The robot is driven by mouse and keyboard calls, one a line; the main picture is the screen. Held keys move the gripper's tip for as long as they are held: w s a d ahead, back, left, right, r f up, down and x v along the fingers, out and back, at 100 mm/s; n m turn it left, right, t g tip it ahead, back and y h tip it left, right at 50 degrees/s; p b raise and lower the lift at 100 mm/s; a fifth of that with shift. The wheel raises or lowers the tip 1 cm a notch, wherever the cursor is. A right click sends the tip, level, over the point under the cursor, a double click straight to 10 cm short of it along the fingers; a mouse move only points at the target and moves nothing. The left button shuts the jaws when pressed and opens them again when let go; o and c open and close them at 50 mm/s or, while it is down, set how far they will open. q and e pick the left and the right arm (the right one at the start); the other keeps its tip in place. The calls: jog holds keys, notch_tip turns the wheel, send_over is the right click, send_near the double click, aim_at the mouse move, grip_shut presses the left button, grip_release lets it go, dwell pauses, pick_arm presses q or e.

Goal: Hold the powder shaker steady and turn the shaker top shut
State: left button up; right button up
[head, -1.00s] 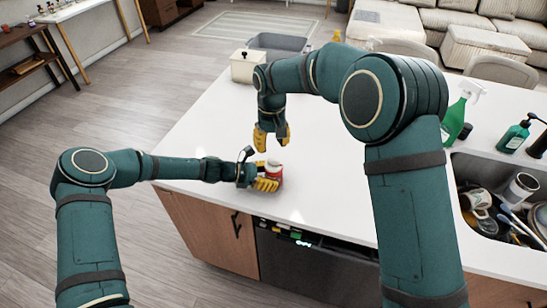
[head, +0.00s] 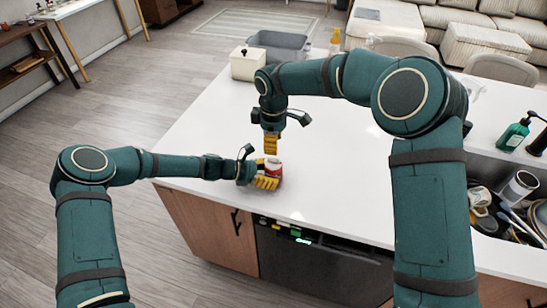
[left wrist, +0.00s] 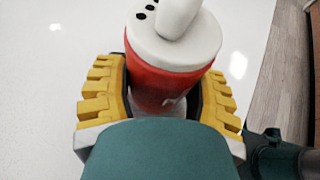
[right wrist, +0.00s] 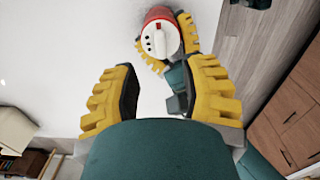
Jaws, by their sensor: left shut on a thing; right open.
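The powder shaker (head: 273,170) is red with a white top and stands upright on the white counter near its front edge. My left gripper (head: 266,182) is shut around its red body; the left wrist view shows yellow fingers on both sides of the shaker (left wrist: 165,85). The white shaker top (left wrist: 172,35) has a raised grip bar and several dark holes. My right gripper (head: 271,143) points down just above the shaker. In the right wrist view my right gripper (right wrist: 165,95) is open and empty, with the shaker top (right wrist: 160,40) beyond its fingertips, not between them.
A white canister (head: 248,64) and a grey bin (head: 280,46) stand at the counter's far end. A sink (head: 490,235) full of dishes and a green soap bottle (head: 514,133) are at the right. The counter around the shaker is clear.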

aim_at(274, 157)
notch_tip(274, 157, down, 7)
dwell(0.3)
jog(key=shift+c, duration=0.4)
grip_shut()
